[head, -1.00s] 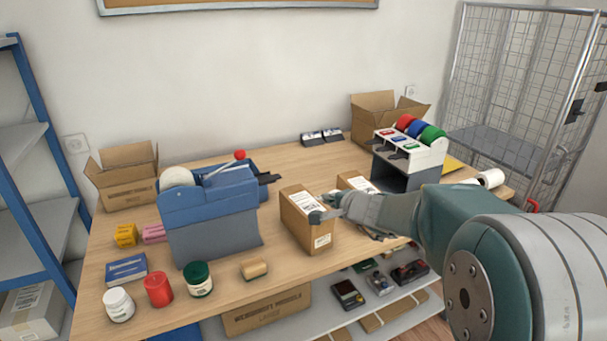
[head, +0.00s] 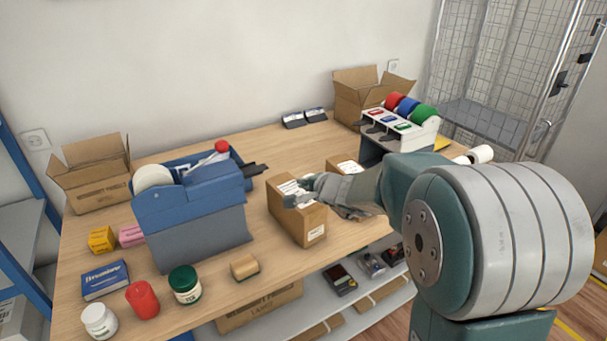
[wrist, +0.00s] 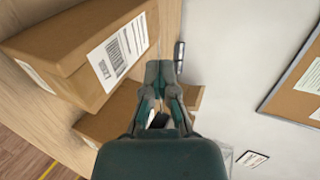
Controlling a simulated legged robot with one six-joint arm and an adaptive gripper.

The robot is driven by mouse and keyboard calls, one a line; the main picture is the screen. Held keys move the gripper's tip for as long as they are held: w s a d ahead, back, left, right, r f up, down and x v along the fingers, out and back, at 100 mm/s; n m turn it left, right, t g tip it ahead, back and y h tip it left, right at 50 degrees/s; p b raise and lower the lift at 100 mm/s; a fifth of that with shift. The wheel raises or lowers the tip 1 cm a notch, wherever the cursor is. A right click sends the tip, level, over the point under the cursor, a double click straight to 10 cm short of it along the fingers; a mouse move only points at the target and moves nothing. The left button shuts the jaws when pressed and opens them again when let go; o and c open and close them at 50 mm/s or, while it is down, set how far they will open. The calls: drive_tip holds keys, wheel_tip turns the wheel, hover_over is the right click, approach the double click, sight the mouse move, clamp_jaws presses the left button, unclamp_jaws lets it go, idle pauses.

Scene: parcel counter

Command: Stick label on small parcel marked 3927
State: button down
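A small brown parcel (head: 300,222) stands on the table with a white label on its top and another on its end. It also shows in the wrist view (wrist: 70,85), with a barcode label (wrist: 118,52) on one face. The number on it is too small to read. My gripper (head: 297,192) is over the parcel's top in the head view; I cannot tell if it touches. In the wrist view its fingertips (wrist: 160,72) are close together, with no label visible between them. A second parcel (head: 342,163) with a white label stands just behind, partly hidden by my gripper.
A blue tape dispenser (head: 195,215) stands left of the parcel. A roll holder (head: 410,130) with red, blue and green rolls is at the back right. Several jars and small boxes line the front left. An open carton (head: 95,180) is at left.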

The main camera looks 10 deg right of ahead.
sight(302, 207)
drive_tip(key=f, duration=0.1)
drive_tip(key=a+f, duration=0.1)
drive_tip(key=f, duration=0.1)
drive_tip(key=shift+d+f, duration=0.2)
drive_tip(key=shift+f, duration=0.35)
drive_tip(key=shift+d+f, duration=0.15)
drive_tip(key=shift+f, duration=0.4)
drive_tip(key=c, duration=0.7)
unclamp_jaws()
drive_tip(key=shift+a, duration=0.15)
drive_tip(key=shift+v, duration=2.75)
drive_tip(key=shift+s+d+r, duration=0.1)
drive_tip(key=shift+s+r, duration=0.2)
drive_tip(key=shift+r, duration=0.85)
drive_tip(key=shift+s+d+r, duration=0.15)
drive_tip(key=shift+s+r, duration=0.1)
drive_tip(key=shift+r, duration=0.9)
drive_tip(key=shift+s+d+r, duration=0.1)
drive_tip(key=shift+s+r, duration=0.2)
drive_tip(key=shift+r, duration=0.85)
